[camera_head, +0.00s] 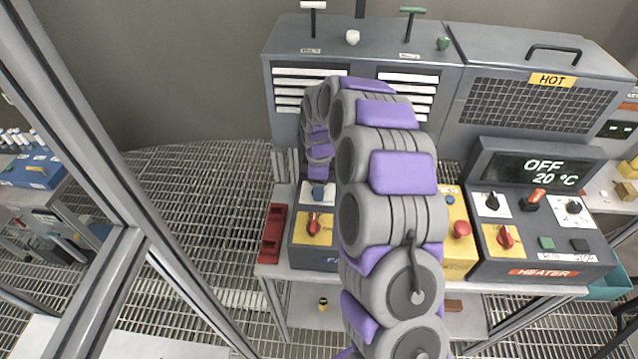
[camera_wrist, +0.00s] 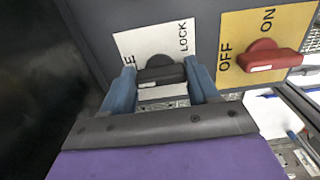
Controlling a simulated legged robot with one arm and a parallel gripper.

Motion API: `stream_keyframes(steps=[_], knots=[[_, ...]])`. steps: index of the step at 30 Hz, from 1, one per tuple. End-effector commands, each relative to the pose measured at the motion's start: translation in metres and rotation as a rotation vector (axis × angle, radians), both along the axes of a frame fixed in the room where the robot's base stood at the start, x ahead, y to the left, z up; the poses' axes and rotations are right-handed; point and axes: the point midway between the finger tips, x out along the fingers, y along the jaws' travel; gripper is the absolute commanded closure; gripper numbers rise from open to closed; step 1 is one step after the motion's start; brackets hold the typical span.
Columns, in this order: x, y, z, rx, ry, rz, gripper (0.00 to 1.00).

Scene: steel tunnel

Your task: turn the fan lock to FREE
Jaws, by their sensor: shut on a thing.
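The fan lock is a black knob (camera_wrist: 160,72) on a white plate (camera_wrist: 133,42) in the wrist view. LOCK is printed to the right of the knob; a label ending in E shows to its left, partly hidden. In the head view my gripper (camera_head: 318,188) is at the white plate on the fan box (camera_head: 300,256); the knob is hidden there.
On the fan box a red switch (camera_wrist: 270,60) sits on a yellow OFF/ON plate, close right of my gripper in the wrist view. My arm crosses the bench's middle. The heater panel (camera_head: 540,245) stands right, a red tray (camera_head: 273,232) left. A cabinet (camera_head: 358,52) stands behind.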

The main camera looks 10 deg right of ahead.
Motion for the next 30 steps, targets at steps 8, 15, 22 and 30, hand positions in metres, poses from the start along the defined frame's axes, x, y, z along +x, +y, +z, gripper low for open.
stream_keyframes(steps=[8,15,22,30], knots=[[0.0021,0.0002,0.0017,0.000,-0.007,0.014,0.71],[0.0022,0.0001,0.0018,0.000,-0.007,0.014,0.39],[0.0007,0.0001,0.0014,0.000,-0.004,0.013,0.17],[0.0001,0.0001,0.0019,0.000,-0.003,0.013,0.15]])
